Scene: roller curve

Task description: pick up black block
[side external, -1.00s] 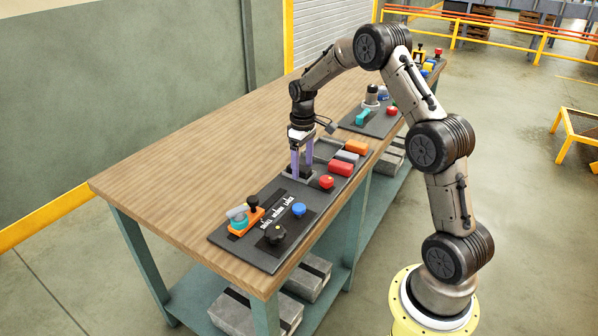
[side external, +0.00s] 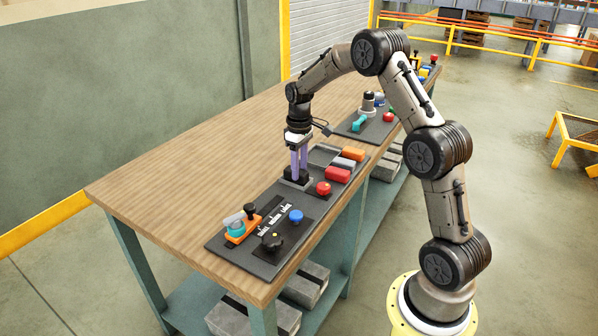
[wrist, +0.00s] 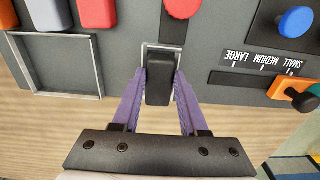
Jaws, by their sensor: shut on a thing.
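The black block (wrist: 159,80) shows in the wrist view between the two purple fingers of my gripper (wrist: 159,88). The fingers are shut on its sides. The block is at a small square metal-rimmed holder (wrist: 147,46) on the dark panel; I cannot tell whether it is clear of the holder's floor. In the side view my gripper (side external: 298,174) points straight down at the same spot, and its fingers partly hide the block.
An empty metal-rimmed tray (wrist: 99,80) lies beside the holder, near orange, grey and red blocks (side external: 338,174). The wooden tabletop (side external: 190,170) behind is clear.

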